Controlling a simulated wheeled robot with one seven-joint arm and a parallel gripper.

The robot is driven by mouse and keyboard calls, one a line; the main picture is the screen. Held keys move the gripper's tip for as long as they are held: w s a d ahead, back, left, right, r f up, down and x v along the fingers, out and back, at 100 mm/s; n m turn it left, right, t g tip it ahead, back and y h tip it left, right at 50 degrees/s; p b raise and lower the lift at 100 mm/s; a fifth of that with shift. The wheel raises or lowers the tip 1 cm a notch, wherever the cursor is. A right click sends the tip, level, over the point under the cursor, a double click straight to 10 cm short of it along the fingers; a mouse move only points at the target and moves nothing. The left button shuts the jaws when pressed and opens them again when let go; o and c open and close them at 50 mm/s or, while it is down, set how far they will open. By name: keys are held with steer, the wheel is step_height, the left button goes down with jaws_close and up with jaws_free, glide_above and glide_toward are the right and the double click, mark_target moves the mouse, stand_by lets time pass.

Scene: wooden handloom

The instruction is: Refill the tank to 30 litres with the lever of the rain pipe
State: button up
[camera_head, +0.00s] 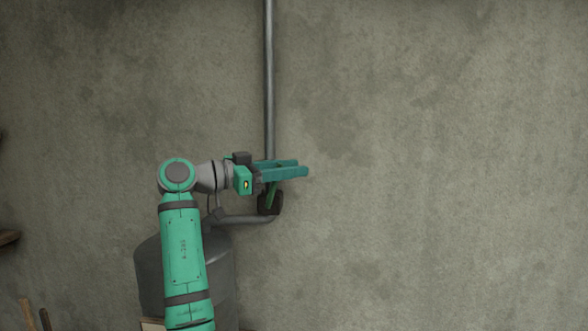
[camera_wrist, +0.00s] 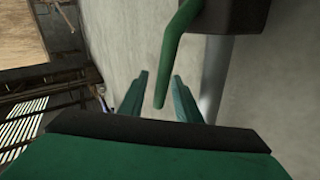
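The rain pipe (camera_head: 269,80) runs down the wall to a dark valve block (camera_head: 270,204), also in the wrist view (camera_wrist: 238,14). The green lever (camera_head: 271,193) rises from this block, its upper part hidden behind my gripper. The grey tank (camera_head: 218,275) stands lower left, partly hidden by my arm. My gripper (camera_head: 304,171) points right, just above the block. In the wrist view, my gripper (camera_wrist: 160,75) is open, with the lever (camera_wrist: 178,45) reaching down between its fingers. Gaps show on both sides; I see no contact. No litre reading is legible.
A bent pipe (camera_head: 245,219) links the valve block to the tank. The concrete wall (camera_head: 440,160) is bare to the right. Wooden handles (camera_head: 34,315) show at the lower left, and a shelf edge (camera_head: 8,238) at the left.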

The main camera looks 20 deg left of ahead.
steer(key=shift+w+d, duration=0.35)
jaws_close()
steer(key=shift+s+a+r+n+t+h, duration=0.15)
steer(key=shift+a+r+n+t+h, duration=0.15)
steer(key=shift+a+t, duration=0.2)
steer(key=shift+s+a+r+n+t+h, duration=0.1)
steer(key=shift+a+r+n+t+h, duration=0.2)
steer(key=shift+a+n, duration=0.2)
steer(key=shift+s+a+r+n+t+h, duration=0.2)
steer(key=shift+a+n+t, duration=0.1)
steer(key=shift+a+t, duration=0.25)
jaws_free()
steer(key=shift+a, duration=0.1)
